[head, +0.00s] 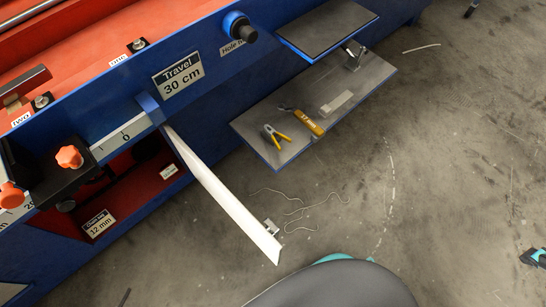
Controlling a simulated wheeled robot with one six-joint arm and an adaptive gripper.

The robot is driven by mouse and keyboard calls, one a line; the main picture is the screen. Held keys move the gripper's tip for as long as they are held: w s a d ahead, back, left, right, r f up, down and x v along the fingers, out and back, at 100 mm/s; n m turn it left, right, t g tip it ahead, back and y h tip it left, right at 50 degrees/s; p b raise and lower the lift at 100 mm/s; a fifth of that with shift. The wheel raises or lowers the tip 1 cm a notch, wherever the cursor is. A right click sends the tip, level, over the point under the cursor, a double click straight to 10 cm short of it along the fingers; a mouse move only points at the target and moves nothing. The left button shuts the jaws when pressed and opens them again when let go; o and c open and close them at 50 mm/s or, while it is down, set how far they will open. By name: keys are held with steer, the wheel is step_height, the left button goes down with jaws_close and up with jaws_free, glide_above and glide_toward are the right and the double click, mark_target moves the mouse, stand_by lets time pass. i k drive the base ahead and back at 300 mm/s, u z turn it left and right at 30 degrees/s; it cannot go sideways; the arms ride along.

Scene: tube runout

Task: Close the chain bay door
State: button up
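The chain bay door (222,195) is a pale, thin panel seen nearly edge-on in the head view. It stands open, swung out from the blue machine over the floor, with its attached end near the scale. A small metal fitting (270,227) shows near its free end. The chain bay (125,190) is a red-lined opening in the machine's side, left of the door, with dark contents. A label reading 12 mm (97,222) is at its lower edge.
A grey shelf (355,105) holds pliers (276,136), a yellow tool (310,122) and a light block (336,103). A smaller dark shelf (327,28) is above. An orange knob (69,157) sticks out left. Thin wire (300,208) lies on the floor beside the door. Floor to the right is mostly clear.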

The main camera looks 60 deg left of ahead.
mark_target(268, 243)
steer(key=i, duration=1.3)
steer(key=u, duration=2.6)
steer(key=k, duration=0.9)
steer(key=u, duration=1.8)
